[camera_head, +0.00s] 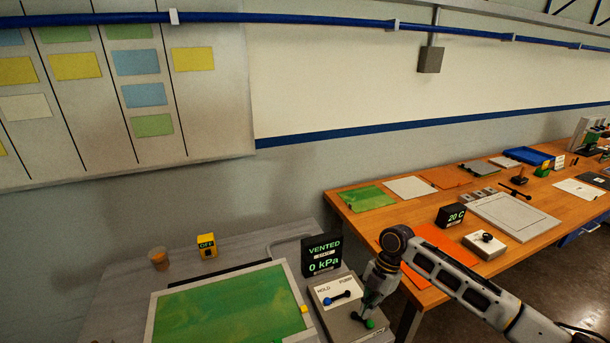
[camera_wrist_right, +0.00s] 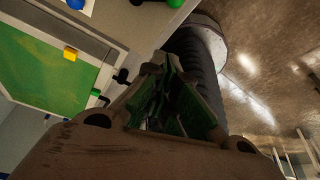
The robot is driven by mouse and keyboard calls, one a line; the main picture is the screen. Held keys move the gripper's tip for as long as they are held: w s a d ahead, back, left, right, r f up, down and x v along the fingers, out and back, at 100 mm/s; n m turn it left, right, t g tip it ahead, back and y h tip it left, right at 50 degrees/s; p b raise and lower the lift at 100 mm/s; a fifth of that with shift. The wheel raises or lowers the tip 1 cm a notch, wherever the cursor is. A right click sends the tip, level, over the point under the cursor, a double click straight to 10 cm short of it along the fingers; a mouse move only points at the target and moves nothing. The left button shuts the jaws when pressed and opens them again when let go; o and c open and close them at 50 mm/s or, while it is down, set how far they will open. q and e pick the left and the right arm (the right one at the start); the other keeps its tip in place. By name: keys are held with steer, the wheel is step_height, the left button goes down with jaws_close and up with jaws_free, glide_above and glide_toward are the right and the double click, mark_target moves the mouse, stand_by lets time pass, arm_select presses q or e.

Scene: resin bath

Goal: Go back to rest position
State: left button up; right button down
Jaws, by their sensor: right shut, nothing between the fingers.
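My right gripper (camera_head: 368,302) hangs at the end of my right arm, which comes in from the right. It is shut and empty, low over the right side of the pump box (camera_head: 347,327) and close to its green-knobbed handle (camera_head: 369,323). I cannot tell whether it touches the box. In the right wrist view the gripper's fingers (camera_wrist_right: 172,105) are closed together, and the green knob (camera_wrist_right: 175,3) is at the top edge, apart from them. The blue-knobbed handle (camera_head: 340,299) lies on the HOLD/PUMP plate. My left gripper is out of view.
The green-bottomed bath (camera_head: 150,325) is left of the pump box. A display (camera_head: 321,254) reads VENTED, 0 kPa. A cup (camera_head: 159,259) and a yellow OFF switch (camera_head: 207,245) stand behind. The wooden table (camera_head: 408,223) at right holds sheets, a 20 C display (camera_head: 451,215) and a plate.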

steer(key=s+a+f+m+t, duration=0.2)
steer(key=s+a+f+m, duration=0.35)
steer(key=s+a, duration=0.35)
steer(key=s+d+r+m+t+h, duration=0.35)
steer(key=s+d+m, duration=0.55)
steer(key=m, duration=0.8)
steer(key=s+f+g, duration=0.1)
steer(key=s+f, duration=0.2)
steer(key=f, duration=3.1)
steer(key=s+d+f, duration=0.2)
steer(key=s+f, duration=0.7)
steer(key=s, duration=0.2)
steer(key=s+d+f+g, duration=0.1)
steer(key=s+f, duration=0.9)
steer(key=s, duration=0.1)
steer(key=shift+s+d+f, duration=0.15)
steer(key=shift+d+f, duration=0.1)
steer(key=shift+d, duration=0.15)
